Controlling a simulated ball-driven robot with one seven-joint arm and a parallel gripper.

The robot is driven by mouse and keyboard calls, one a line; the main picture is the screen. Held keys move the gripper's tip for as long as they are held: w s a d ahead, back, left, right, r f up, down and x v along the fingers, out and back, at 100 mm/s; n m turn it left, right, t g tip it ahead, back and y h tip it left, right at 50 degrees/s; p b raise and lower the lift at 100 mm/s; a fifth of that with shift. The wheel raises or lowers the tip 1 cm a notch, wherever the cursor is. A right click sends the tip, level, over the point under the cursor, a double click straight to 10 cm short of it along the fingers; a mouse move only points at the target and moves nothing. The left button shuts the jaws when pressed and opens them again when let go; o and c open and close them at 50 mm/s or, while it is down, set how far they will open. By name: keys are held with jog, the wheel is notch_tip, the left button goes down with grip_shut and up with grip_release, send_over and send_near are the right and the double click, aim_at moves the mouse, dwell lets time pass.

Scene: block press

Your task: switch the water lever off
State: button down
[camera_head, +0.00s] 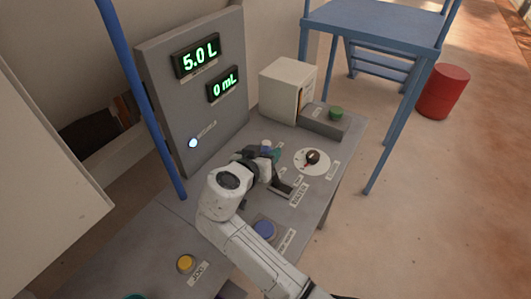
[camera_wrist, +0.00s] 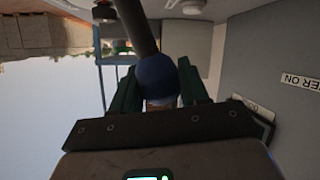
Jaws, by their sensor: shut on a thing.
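The water lever shows in the wrist view as a dark rod with a blue ball knob (camera_wrist: 157,74). My gripper (camera_wrist: 158,90) has its green fingers on either side of the knob and is shut on it. In the head view my gripper (camera_head: 275,157) is over the grey console, beside the WATER label (camera_head: 299,195). It hides most of the lever there. A label ending in "ER ON" (camera_wrist: 300,82) lies at the right of the wrist view.
The panel (camera_head: 160,100) behind the console shows 5.0 L and 0 mL, with a lit white light below. A round dial (camera_head: 312,160), a green button (camera_head: 336,113), a blue button (camera_head: 264,229) and a yellow button (camera_head: 185,263) surround my arm. A blue post (camera_head: 140,95) stands left.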

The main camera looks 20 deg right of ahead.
jog(key=s+d+m+t+y+b, duration=0.1)
jog(key=s+d+m+t+b, duration=0.2)
jog(key=b, duration=1.2)
jog(key=s+d+m, duration=0.3)
jog(key=s, duration=0.2)
jog(key=shift+s+d+t, duration=0.15)
jog(key=shift+s+t, duration=0.25)
jog(key=shift+d+f, duration=0.1)
jog(key=c, duration=0.6)
grip_release()
jog(key=shift+s, duration=0.1)
jog(key=v, duration=1)
jog(key=shift+s+b, duration=0.35)
